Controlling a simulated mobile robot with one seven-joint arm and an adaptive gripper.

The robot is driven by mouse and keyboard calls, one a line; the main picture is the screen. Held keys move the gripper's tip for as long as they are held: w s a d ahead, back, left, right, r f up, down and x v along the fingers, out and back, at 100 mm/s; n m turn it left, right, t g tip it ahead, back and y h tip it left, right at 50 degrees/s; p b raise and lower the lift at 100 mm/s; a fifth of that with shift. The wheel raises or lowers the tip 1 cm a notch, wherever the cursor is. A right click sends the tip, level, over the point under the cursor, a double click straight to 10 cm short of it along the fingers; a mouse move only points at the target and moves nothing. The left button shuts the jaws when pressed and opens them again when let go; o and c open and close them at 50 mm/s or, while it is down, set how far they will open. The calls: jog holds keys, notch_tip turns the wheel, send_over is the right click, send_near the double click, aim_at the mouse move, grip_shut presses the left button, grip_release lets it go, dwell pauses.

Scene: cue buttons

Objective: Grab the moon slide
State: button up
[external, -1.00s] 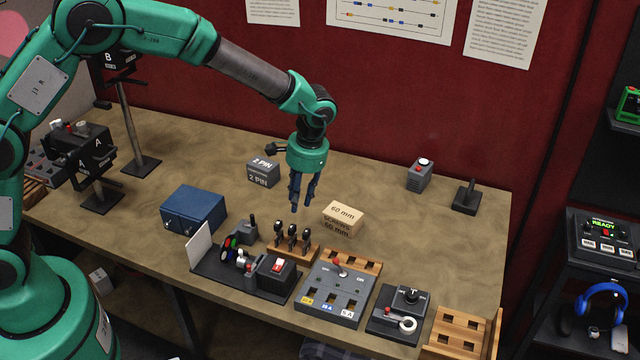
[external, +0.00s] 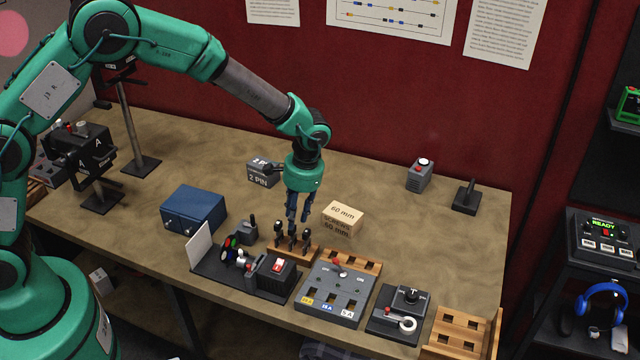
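A small wooden rack (external: 306,257) holds several dark upright pieces (external: 292,238) with small pale marks. I cannot read the marks, so I cannot tell which piece, if any, is the moon slide. My gripper (external: 298,217) points down just above the rack. Its two blue-grey fingers are apart with nothing seen between them. The fingertips are close to the tops of the pieces; I cannot tell whether they touch.
A black tray (external: 212,265) with a white card and colored discs lies left of the rack. A grey switch panel (external: 335,292) stands to its right.

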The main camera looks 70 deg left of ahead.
send_over(293, 240)
jog(key=shift+w+f, duration=0.15)
jog(key=shift+f, duration=1.9)
grip_shut()
